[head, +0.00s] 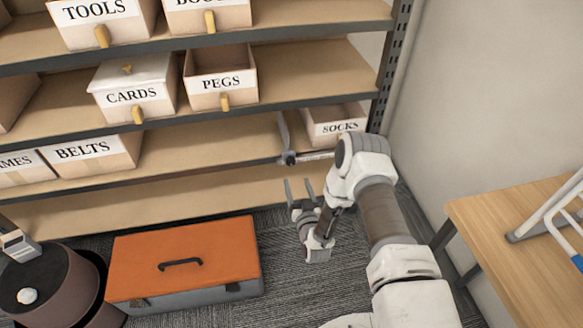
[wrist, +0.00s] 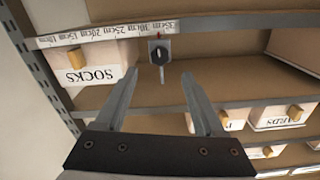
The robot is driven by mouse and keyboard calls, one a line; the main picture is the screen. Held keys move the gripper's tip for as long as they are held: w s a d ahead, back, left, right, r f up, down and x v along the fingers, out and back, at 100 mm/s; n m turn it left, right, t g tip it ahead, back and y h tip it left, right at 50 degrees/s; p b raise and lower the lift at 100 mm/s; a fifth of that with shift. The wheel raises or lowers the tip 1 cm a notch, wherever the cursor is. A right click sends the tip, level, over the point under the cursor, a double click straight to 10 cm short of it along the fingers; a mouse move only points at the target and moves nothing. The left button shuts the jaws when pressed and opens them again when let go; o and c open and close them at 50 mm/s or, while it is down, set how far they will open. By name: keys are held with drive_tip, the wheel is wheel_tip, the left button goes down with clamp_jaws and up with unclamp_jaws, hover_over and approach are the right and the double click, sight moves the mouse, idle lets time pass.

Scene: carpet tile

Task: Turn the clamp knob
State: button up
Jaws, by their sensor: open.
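The clamp knob (wrist: 159,52) is a small dark knob on a pale grey plate, with a small red mark above it, at the shelf edge in the wrist view. In the head view the clamp (head: 290,158) sits on the shelf edge left of the SOCKS box, with a grey bar rising from it. My gripper (head: 299,188) is open and empty, below and apart from the clamp. In the wrist view the two fingers of my gripper (wrist: 160,75) are spread, with the knob beyond and between their tips. Nothing hides the knob there.
A marked measuring strip (wrist: 105,34) runs along the shelf edge. The SOCKS box (head: 336,124) stands right of the clamp in the head view. An orange toolbox (head: 185,250) lies on the carpet. A wooden table (head: 510,225) stands at right.

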sight(291, 163)
drive_tip(key=b+x, duration=0.2)
drive_tip(key=x, duration=0.7)
drive_tip(key=shift+w+a, duration=0.1)
drive_tip(key=shift+w, duration=0.15)
clamp_jaws()
